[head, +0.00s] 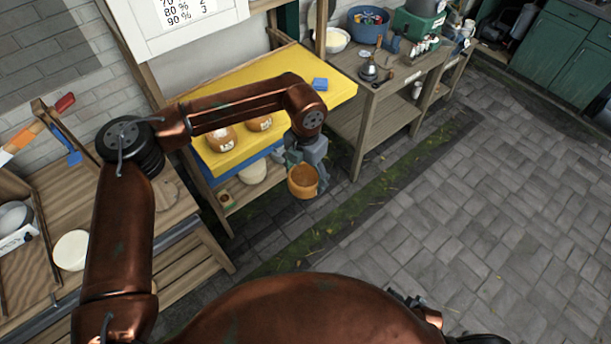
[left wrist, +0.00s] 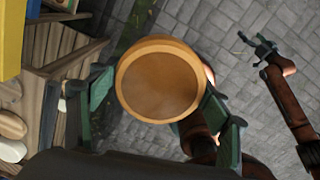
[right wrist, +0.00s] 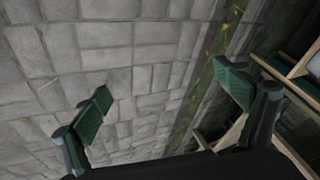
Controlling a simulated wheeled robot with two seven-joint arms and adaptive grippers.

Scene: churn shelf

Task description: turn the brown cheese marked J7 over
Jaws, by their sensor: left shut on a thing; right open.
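A brown cheese (head: 303,182) is held in the air in front of the yellow shelf, with no mark readable on the faces I see. In the left wrist view the cheese (left wrist: 160,80) shows a plain round face. My left gripper (head: 305,170) is shut on it, one finger on each side. Two other brown cheeses, left (head: 222,140) and right (head: 260,123), sit on the yellow shelf (head: 318,92) with white marks too small to read. My right gripper (right wrist: 166,96) is open and empty above the paving; it also shows in the left wrist view (left wrist: 258,46).
A blue block (head: 320,84) lies on the yellow shelf. A pale round thing (head: 252,173) and a small box (head: 226,199) sit lower down. A wooden bench (head: 385,95) with a kettle (head: 370,70) stands to the right. The paved floor (head: 470,210) is open.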

